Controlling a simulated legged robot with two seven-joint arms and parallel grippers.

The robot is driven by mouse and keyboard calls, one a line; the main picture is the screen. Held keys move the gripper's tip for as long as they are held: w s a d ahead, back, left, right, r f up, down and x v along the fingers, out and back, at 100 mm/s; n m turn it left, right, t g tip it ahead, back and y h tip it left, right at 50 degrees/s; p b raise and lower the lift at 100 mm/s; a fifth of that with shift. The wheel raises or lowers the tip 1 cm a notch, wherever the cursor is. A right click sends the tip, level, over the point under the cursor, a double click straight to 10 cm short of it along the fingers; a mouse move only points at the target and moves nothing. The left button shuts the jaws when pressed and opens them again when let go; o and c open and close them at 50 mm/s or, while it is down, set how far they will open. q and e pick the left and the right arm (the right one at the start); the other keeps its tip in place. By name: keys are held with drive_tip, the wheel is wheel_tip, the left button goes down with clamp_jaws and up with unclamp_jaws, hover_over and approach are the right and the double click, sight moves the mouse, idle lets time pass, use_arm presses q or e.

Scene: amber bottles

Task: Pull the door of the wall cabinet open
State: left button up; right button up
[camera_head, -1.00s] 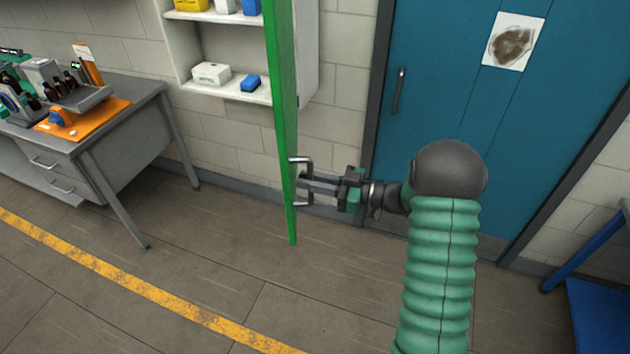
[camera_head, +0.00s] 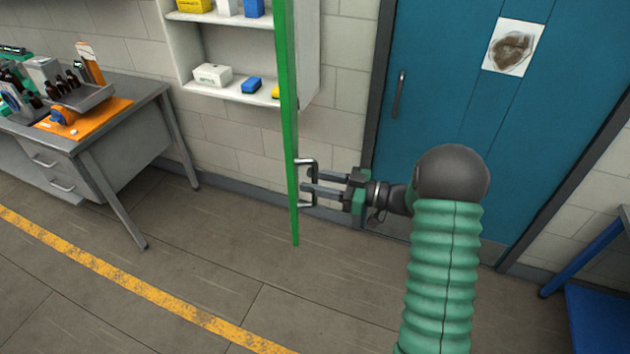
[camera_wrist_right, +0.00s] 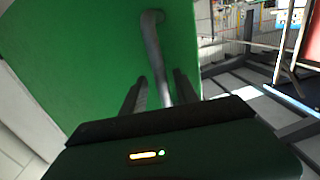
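The wall cabinet (camera_head: 307,85) is white and hangs at the upper middle of the head view. Its green door (camera_head: 288,130) stands swung out toward me and shows almost edge-on, with the shelves exposed beside it. The door also fills much of the right wrist view (camera_wrist_right: 90,50). A grey bar handle (camera_head: 313,170) is on the door's right face, low down. My right gripper (camera_head: 306,194) is at the handle with its fingers apart. In the wrist view the handle bar (camera_wrist_right: 156,48) runs down between the two dark fingers. My left gripper is not in view.
Boxes, including a white one (camera_head: 212,75) and a blue one (camera_head: 251,85), sit on the cabinet shelves. A grey desk (camera_head: 130,115) with bottles stands left. A blue room door (camera_head: 440,100) is behind my right arm. The floor (camera_head: 220,270) in front is clear.

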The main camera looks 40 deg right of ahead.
drive_tip(key=b+v, duration=0.4)
drive_tip(key=v, duration=1.3)
drive_tip(key=shift+f, duration=0.15)
